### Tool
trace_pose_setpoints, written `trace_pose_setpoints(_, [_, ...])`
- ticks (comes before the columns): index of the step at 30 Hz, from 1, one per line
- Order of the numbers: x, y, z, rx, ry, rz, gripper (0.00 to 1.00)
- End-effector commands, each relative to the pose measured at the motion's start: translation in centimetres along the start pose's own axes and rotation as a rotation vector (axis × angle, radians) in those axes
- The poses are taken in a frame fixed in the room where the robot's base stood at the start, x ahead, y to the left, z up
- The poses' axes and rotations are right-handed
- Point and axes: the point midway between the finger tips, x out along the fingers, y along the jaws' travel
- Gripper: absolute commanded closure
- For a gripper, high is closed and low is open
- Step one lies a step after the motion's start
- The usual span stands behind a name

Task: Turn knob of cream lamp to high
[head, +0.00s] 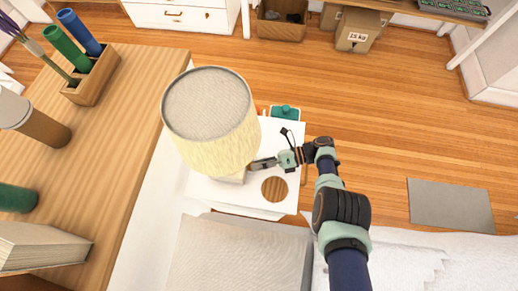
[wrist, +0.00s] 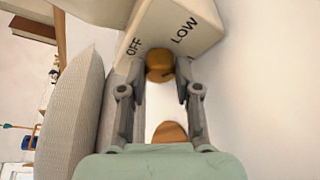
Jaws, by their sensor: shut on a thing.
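The cream lamp (head: 215,125) stands on a white bedside table (head: 290,206), and its shade covers most of the base in the head view. In the wrist view its pale base (wrist: 165,22) fills the top, with the words OFF and LOW in black. No HIGH label shows. The round orange-brown knob (wrist: 159,61) sits on the base's near face, with a dark mark at its lower right. My gripper (wrist: 160,74) has one finger on each side of the knob and is shut on it. In the head view my gripper (head: 263,164) reaches in from the right, just under the shade.
A round brown coaster (head: 274,189) lies on the bedside table near my gripper. A teal object (head: 285,113) is at the table's far edge. A grey cushion (head: 235,255) lies close in front. A wooden desk (head: 125,130) is at left.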

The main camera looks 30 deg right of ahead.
Motion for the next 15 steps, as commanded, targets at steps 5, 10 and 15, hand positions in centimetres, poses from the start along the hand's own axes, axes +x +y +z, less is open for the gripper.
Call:
trace_pose_setpoints(5, [0.15, -0.76, -0.31, 0.145, 0.001, 0.063, 1.00])
trace_pose_setpoints(10, [0.13, -0.73, -0.27, 0.266, 0.001, 0.114, 1.00])
trace_pose_setpoints(15, [0.13, -0.69, -0.26, 0.359, 0.001, 0.152, 1.00])
